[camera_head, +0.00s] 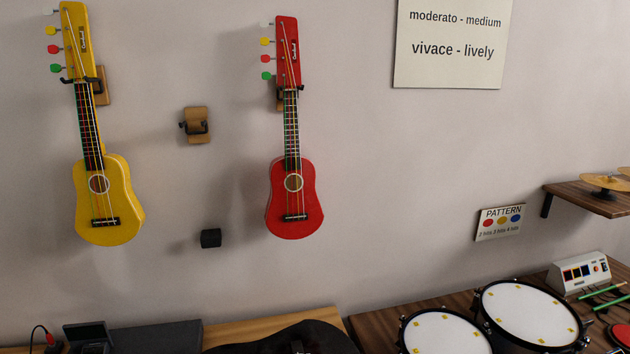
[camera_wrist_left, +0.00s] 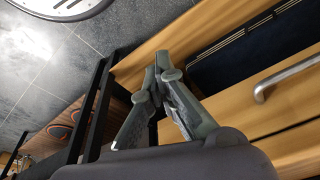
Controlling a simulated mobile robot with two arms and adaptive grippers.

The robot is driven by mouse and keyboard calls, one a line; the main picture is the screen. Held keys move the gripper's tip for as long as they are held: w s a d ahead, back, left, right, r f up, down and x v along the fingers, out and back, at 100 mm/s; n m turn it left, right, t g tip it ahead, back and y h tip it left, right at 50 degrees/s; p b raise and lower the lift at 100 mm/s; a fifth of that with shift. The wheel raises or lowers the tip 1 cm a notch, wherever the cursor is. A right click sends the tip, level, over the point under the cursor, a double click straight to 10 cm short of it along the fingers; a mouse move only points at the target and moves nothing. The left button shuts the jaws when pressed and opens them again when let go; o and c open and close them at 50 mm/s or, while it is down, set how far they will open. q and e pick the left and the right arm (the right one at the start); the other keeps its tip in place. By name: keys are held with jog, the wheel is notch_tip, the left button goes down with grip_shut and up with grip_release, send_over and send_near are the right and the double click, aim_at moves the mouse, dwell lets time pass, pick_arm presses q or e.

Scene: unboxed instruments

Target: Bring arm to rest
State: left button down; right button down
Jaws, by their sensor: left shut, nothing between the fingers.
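My left gripper (camera_wrist_left: 157,82) shows in the left wrist view with its fingertips together and nothing between them. It hangs in front of wooden furniture and a dark frame. Neither of my grippers shows in the head view. My right gripper is out of view.
In the head view a yellow ukulele (camera_head: 109,205) and a red ukulele (camera_head: 295,210) hang on the wall, with an empty wooden hanger (camera_head: 196,125) between them. Drums (camera_head: 529,312) stand on a table at the lower right. A drawer handle (camera_wrist_left: 285,78) shows in the wrist view.

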pick_arm(q)
jog(key=s+a+f+b, duration=0.1)
jog(key=s+f+b, duration=0.1)
jog(key=s+f, duration=0.6)
jog(key=s+a+f+g+b, duration=0.1)
jog(key=s+a+f+b, duration=0.1)
jog(key=s+f, duration=0.6)
notch_tip(320, 180, down, 8)
jog(key=shift+s+r+b, duration=0.2)
jog(key=shift+s+b, duration=0.2)
jog(key=shift+b, duration=0.25)
